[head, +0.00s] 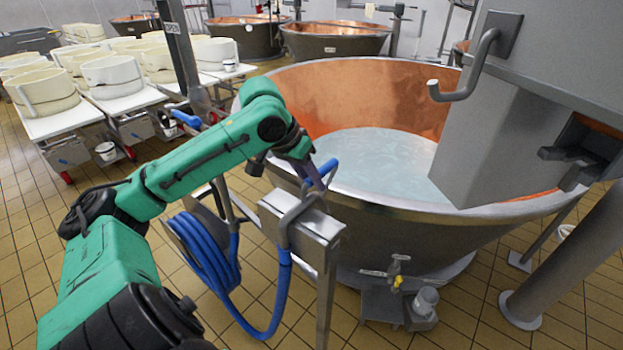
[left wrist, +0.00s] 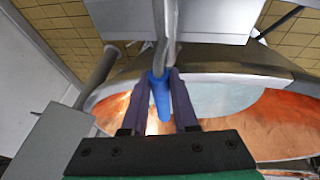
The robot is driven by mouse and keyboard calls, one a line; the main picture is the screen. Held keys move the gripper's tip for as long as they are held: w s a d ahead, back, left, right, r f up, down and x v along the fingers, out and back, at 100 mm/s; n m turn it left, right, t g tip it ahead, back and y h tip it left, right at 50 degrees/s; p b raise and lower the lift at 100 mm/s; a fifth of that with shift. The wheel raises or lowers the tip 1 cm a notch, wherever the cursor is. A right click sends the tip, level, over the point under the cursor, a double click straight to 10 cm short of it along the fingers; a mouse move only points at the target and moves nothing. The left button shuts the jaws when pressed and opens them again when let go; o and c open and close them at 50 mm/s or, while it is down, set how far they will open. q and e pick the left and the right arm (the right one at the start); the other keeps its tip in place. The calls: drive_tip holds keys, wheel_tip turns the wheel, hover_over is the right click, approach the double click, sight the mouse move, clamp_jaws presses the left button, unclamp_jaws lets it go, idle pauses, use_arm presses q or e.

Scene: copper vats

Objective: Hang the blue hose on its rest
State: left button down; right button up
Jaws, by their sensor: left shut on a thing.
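The blue hose (head: 281,290) hangs in a loop from a coil (head: 205,255) beside a grey metal post with a box-shaped top (head: 318,226). A bent grey piece (head: 287,225) shows at that top, above the hose's rising end; I cannot tell whether it is the rest or part of the hose. My left gripper (head: 318,174) is above the post, at the vat's near rim, shut on a blue grip (head: 325,169). In the left wrist view the blue grip (left wrist: 160,97) sits between the purple fingers, with a grey metal tube beyond it. My right gripper is out of view.
A copper-lined vat (head: 360,88) with pale liquid (head: 385,155) stands just behind. A grey machine housing with a large hook (head: 470,85) hangs over its right side. Carts with white moulds (head: 115,75) stand at the left.

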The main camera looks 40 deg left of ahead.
use_arm(q)
drive_tip(key=c, duration=0.6)
unclamp_jaws()
drive_tip(key=shift+f, duration=0.25)
drive_tip(key=v, duration=1.4)
drive_tip(key=shift+a+r+p, duration=0.15)
drive_tip(key=shift+r+p, duration=0.1)
drive_tip(key=shift+p, duration=0.05)
